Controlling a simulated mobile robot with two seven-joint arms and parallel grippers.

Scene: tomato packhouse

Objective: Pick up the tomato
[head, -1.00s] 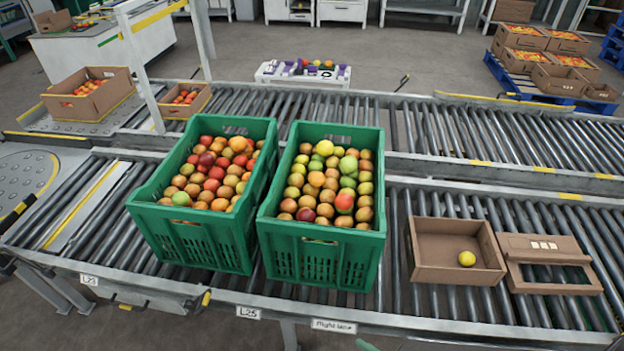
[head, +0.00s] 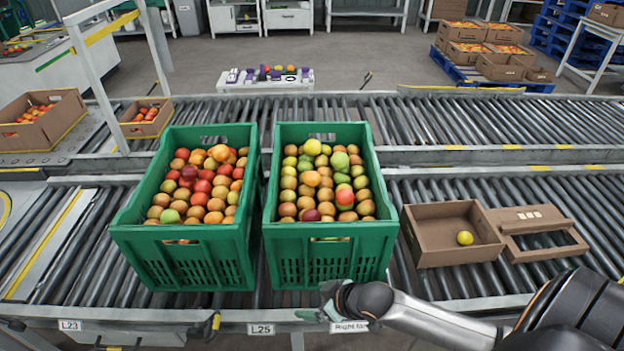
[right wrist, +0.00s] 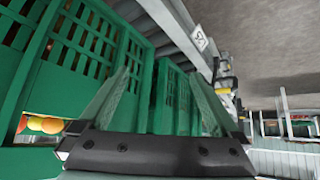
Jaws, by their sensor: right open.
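Many tomatoes fill two green crates on the near roller conveyor. The left crate (head: 180,238) holds mostly red and orange ones (head: 205,186). The right crate (head: 328,237) holds orange, yellow, green and red ones (head: 325,182). A single yellow tomato (head: 465,238) lies in an open cardboard box (head: 440,258) on the right. My right gripper (head: 326,302) is low in front of the right crate, near the conveyor's front edge. In the right wrist view its fingers (right wrist: 158,90) are apart with nothing held, beside green crate walls (right wrist: 60,65). My left gripper is out of view.
A cardboard piece with a cut-out (head: 530,222) lies beside the box. Bare rollers (head: 430,185) lie right of the crates. Labels mark the front rail (head: 190,328).

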